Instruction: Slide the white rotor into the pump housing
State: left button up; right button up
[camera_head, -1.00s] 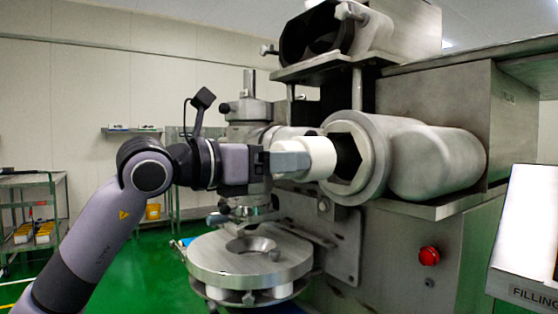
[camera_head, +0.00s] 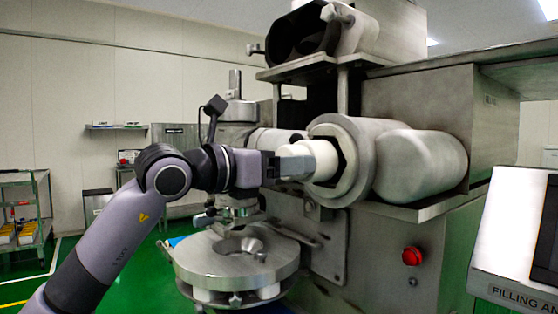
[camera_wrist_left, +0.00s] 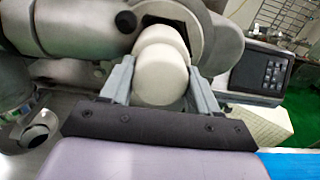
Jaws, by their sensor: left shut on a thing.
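The white rotor (camera_head: 318,157) is a pale, stepped cylinder lying on its side. My left gripper (camera_head: 290,164) is shut on it; in the left wrist view the rotor (camera_wrist_left: 162,68) sits between the two grey fingers (camera_wrist_left: 160,88). The pump housing (camera_head: 362,138) is a metal ring-shaped opening on the machine, with a dark inside. The rotor's far end is at this opening and seems to reach into its mouth; how deep is hidden. The housing mouth also shows at the top of the left wrist view (camera_wrist_left: 200,20). My right gripper is not in view.
A round metal turntable (camera_head: 235,258) stands below my left arm. A hopper opening (camera_head: 297,38) is above the housing. A red button (camera_head: 411,256) is on the machine front, and a control panel (camera_head: 515,245) stands at the right. A cart (camera_head: 25,210) is far left.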

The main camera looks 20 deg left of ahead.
pick_arm(q)
jog(key=shift+r, duration=0.1)
dwell(0.3)
jog(key=shift+p+x, duration=1.45)
jog(key=shift+x, duration=1.85)
jog(key=o, duration=1.4)
jog(key=shift+o, duration=0.9)
